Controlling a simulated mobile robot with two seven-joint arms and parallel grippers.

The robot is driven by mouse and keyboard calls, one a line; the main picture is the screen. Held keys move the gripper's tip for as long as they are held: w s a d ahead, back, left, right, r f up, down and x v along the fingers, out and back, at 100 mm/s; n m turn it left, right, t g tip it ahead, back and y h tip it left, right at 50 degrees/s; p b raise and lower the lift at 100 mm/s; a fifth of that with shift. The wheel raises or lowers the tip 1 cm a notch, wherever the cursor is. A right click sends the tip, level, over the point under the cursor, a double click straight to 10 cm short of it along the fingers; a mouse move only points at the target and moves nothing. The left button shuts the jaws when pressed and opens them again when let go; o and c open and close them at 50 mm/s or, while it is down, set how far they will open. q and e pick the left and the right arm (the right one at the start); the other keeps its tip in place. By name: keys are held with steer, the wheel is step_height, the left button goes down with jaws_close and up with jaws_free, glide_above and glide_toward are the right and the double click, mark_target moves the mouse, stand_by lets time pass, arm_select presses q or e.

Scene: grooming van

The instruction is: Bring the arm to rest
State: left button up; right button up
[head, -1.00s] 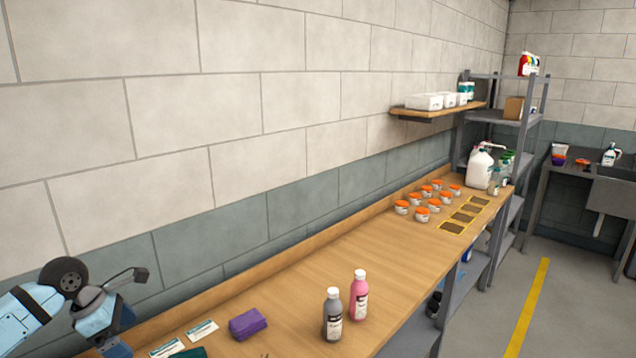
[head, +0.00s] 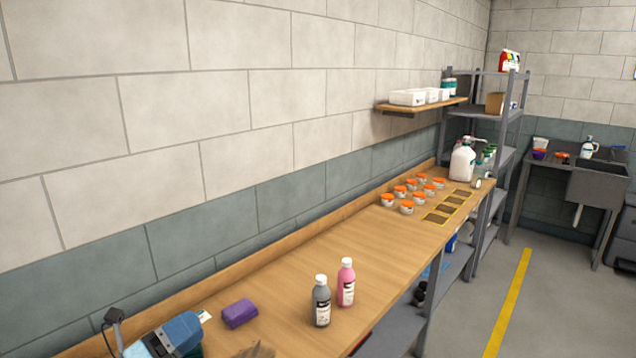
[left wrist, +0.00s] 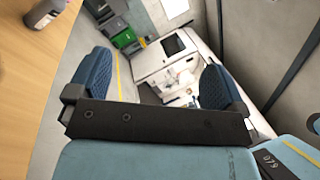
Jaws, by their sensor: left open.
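My left arm (head: 168,338) shows at the bottom left of the head view, low by the near end of the bench. In the left wrist view my left gripper (left wrist: 155,72) has its two blue ribbed fingers wide apart, with nothing between them. The bench edge and part of a grey bottle (left wrist: 40,12) show to the left of the fingers, apart from them. My right gripper is not in view.
Several orange-lidded jars (head: 407,207) stand farther back. The middle of the bench is clear. A wall shelf (head: 415,106) holds white bins.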

arm_select(q)
steer(key=s+a+f+n+y, duration=0.45)
steer(key=n+y, duration=0.45)
steer(key=n, duration=0.4)
steer(key=s+a+f+n+y, duration=0.35)
steer(key=f+n+y, duration=0.35)
steer(key=n, duration=0.6)
steer(key=s+d+f+n+g, duration=0.1)
steer(key=s+f+n+g, duration=0.1)
steer(key=s+f+g, duration=0.3)
steer(key=s+d+f+n+g+h, duration=0.1)
steer(key=s+n+g, duration=0.1)
steer(key=s, duration=0.6)
steer(key=s+d+f+n+g, duration=0.2)
steer(key=s+g, duration=0.2)
steer(key=s, duration=0.2)
steer(key=w+d+f+t+h+p, duration=0.1)
steer(key=w+d+f+t, duration=0.2)
steer(key=f, duration=0.3)
steer(key=w+d+f+t+h, duration=0.2)
steer(key=w+d+f+t, duration=0.1)
steer(key=f, duration=0.3)
steer(key=shift+f+m+t+p, duration=0.15)
steer(key=shift+m+t+p, duration=0.25)
steer(key=shift+t, duration=0.4)
steer(key=shift+o, duration=0.3)
